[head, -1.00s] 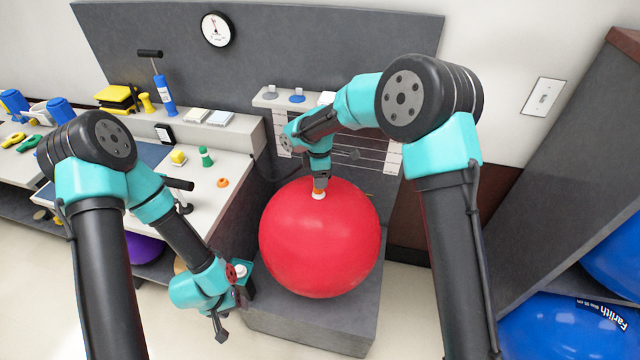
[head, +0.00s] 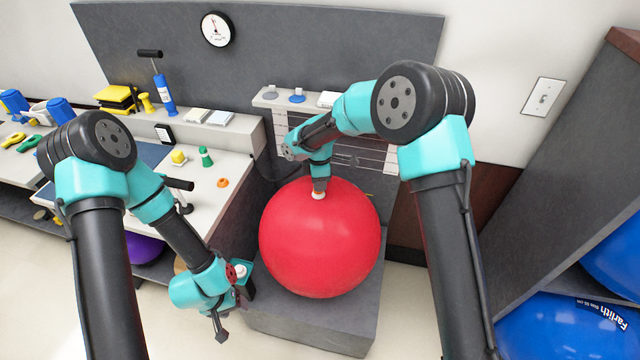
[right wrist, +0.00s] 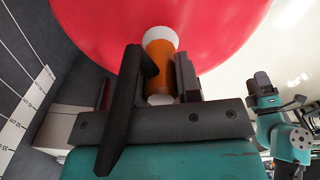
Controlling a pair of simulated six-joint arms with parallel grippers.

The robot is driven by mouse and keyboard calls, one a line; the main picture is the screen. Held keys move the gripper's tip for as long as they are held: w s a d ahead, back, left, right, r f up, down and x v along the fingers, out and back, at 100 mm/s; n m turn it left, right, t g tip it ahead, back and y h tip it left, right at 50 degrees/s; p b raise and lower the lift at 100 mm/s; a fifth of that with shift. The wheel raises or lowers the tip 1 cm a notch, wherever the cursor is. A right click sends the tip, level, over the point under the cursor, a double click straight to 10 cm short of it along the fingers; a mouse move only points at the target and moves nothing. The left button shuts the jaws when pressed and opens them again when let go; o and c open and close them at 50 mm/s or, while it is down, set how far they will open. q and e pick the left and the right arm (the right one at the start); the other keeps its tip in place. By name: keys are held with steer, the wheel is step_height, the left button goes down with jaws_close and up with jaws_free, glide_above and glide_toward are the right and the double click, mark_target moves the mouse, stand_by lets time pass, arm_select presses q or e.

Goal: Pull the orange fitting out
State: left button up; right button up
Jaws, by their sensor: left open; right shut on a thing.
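The red ball (head: 322,250) rests on a grey block, with the fitting at its top. In the right wrist view the orange fitting (right wrist: 160,52) has a white collar against the ball (right wrist: 90,25) and a white end between the jaws. My right gripper (head: 319,188) is over the top of the ball; only the fitting's white collar (head: 318,195) shows clearly below it. In the right wrist view this gripper (right wrist: 162,72) is shut on the fitting. My left gripper (head: 232,310) is open, low and left of the ball, apart from it.
The grey block (head: 310,325) carries the ball. A white table (head: 215,205) at the left holds small items, among them an orange ring (head: 223,182) and a green peg (head: 206,157). A grey wall panel stands behind the ball. Blue balls (head: 560,325) sit on a shelf at the right.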

jaws_close()
steer(key=shift+r, duration=1.15)
stand_by(1.1)
steer(key=shift+r, duration=1.35)
steer(key=shift+r, duration=0.1)
steer(key=shift+a+r, duration=0.1)
steer(key=shift+r, duration=1.3)
